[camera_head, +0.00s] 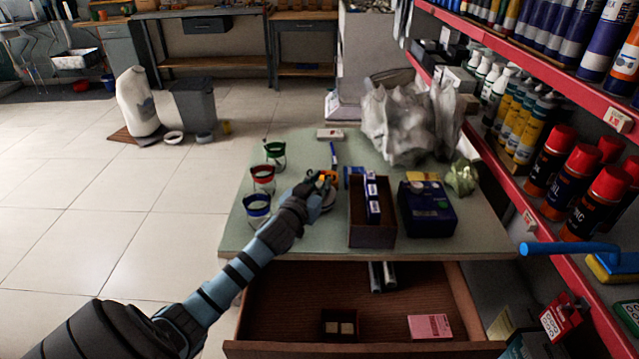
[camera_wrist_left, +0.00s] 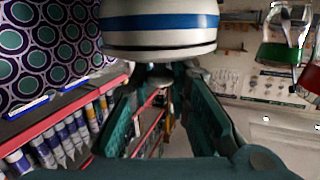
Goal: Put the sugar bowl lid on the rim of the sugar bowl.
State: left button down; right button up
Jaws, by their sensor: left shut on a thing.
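My left gripper (camera_head: 316,186) reaches over the left middle of the table. In the left wrist view its two teal fingers (camera_wrist_left: 160,82) close on a small grey knob-like part, which I take to be the sugar bowl lid's (camera_wrist_left: 158,74). Just beyond the fingertips is a white round piece with a blue band (camera_wrist_left: 160,22); I cannot tell whether it is the lid or the sugar bowl. In the head view a pale round shape (camera_head: 328,202) shows partly behind the gripper, perhaps the bowl. The contact between lid and rim is hidden. My right gripper is not in view.
A plastic bag (camera_head: 400,120) lies behind. An open drawer (camera_head: 290,310) juts out in front.

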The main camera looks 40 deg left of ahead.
pick_arm(q)
jog(key=c, duration=1.5)
grip_release()
jog(key=shift+f, duration=0.1)
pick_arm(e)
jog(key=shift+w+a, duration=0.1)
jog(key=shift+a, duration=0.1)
